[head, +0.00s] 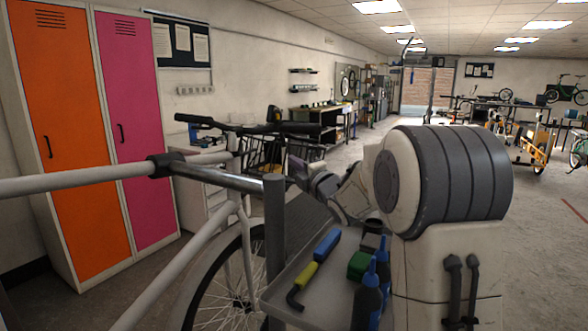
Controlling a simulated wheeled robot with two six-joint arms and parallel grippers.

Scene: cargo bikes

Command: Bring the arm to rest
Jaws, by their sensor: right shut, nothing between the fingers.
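My right arm comes in from the lower right, and its big grey-and-white joint fills the middle right of the head view. The arm folds to the left behind that joint. My right gripper (300,170) is at its far end, small and partly hidden, beyond the tool tray (277,308). It is shut and holds nothing that I can see. My left gripper is not in view.
A white bike frame (85,181) is clamped on a grey stand post (274,235) close at left. The tray holds a hex key (295,297), blue bottles (368,300) and a green block (359,266). Orange (65,130) and pink (135,150) lockers stand behind. Open floor lies at right.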

